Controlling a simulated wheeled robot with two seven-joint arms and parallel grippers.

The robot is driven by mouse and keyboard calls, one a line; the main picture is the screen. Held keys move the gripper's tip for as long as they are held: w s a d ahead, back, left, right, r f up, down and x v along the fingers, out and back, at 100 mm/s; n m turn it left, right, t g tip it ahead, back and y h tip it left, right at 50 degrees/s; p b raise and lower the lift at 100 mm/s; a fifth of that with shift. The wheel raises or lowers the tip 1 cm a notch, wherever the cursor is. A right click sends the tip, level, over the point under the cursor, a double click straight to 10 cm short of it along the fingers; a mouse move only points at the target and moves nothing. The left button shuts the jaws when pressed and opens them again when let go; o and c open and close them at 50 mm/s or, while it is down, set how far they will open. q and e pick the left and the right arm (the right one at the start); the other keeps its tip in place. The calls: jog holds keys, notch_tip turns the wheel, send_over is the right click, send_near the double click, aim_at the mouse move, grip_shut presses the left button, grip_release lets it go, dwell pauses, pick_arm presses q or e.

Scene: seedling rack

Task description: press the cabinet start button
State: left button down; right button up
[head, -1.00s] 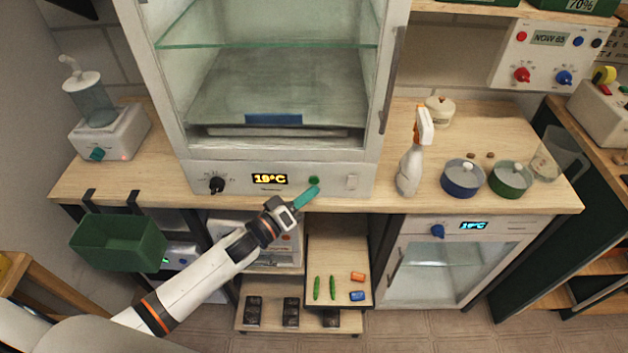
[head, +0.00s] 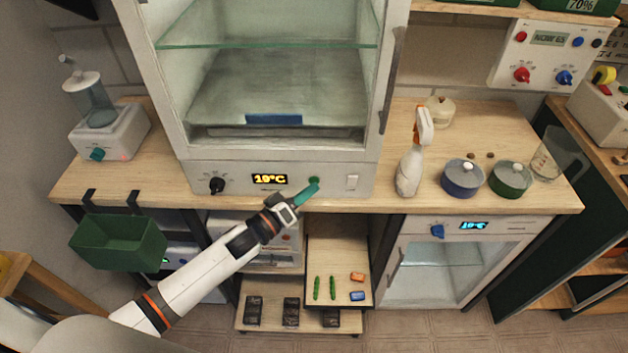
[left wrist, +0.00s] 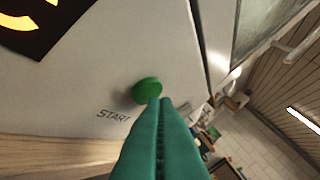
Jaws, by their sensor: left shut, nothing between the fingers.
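The cabinet (head: 228,180) stands on the bench with a control panel along its lower front. Its green start button (left wrist: 146,91) shows in the left wrist view, above the printed word START. In the head view the button (head: 314,181) sits right of the lit display (head: 270,179). My left gripper (head: 314,187) has teal fingers, shut and empty, with the tips at the button. In the left wrist view the fingertips (left wrist: 165,103) overlap the button's lower right edge; I cannot tell whether they touch it. My right gripper is not in view.
A black knob (head: 216,185) and a white switch (head: 352,182) flank the display and button. A spray bottle (head: 410,170) and two lidded pots stand to the right on the bench. A pull-out shelf (head: 340,258) with small items is below.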

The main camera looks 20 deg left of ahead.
pick_arm(q)
jog(key=shift+w+a, duration=0.1)
jog(key=shift+w, duration=0.25)
dwell(0.7)
jog(key=shift+s, duration=0.15)
jog(key=shift+s+d+p, duration=0.25)
jog(key=shift+s+p, duration=0.2)
jog(key=shift+s, duration=0.2)
jog(key=s+p, duration=0.1)
jog(key=s, duration=0.1)
jog(key=s+d+p, duration=0.1)
jog(key=s, duration=0.1)
jog(key=shift+s+d, duration=0.2)
jog(key=shift+s, duration=0.2)
dwell(0.7)
